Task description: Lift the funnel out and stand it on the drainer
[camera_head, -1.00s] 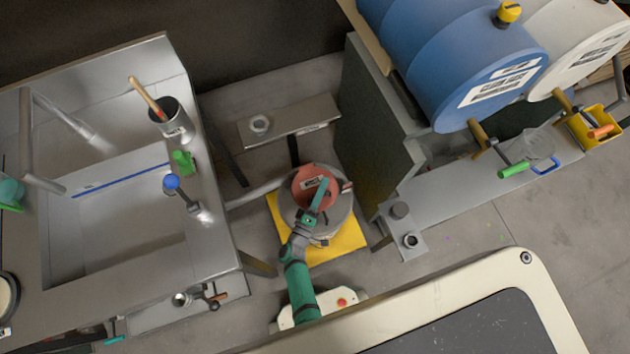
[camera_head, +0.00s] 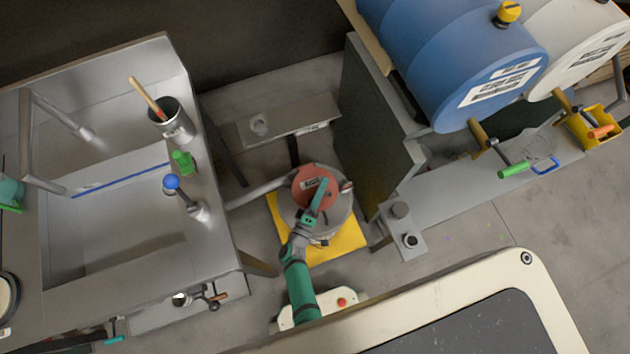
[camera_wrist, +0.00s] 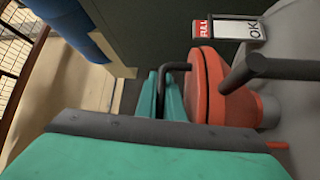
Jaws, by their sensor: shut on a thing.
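The red funnel (camera_head: 308,178) is at the top of a round grey container (camera_head: 340,213) on the floor; in the wrist view its red side (camera_wrist: 207,85) and dark bent handle (camera_wrist: 173,66) show. My gripper (camera_head: 319,193) reaches over it from below in the head view. In the wrist view its teal fingers (camera_wrist: 164,98) are shut on the handle. The funnel's lower part is hidden. I cannot tell for certain which surface is the drainer; a steel sink unit (camera_head: 215,240) stands at the left.
The container stands on a yellow mat (camera_head: 352,240). A low metal shelf (camera_head: 300,118) lies behind it. A dark upright panel (camera_head: 370,130) and blue drum (camera_head: 440,60) are at the right. A sink-side cup (camera_head: 178,125) holds a brush. A FULL/OK tag (camera_wrist: 232,28) is close to the funnel.

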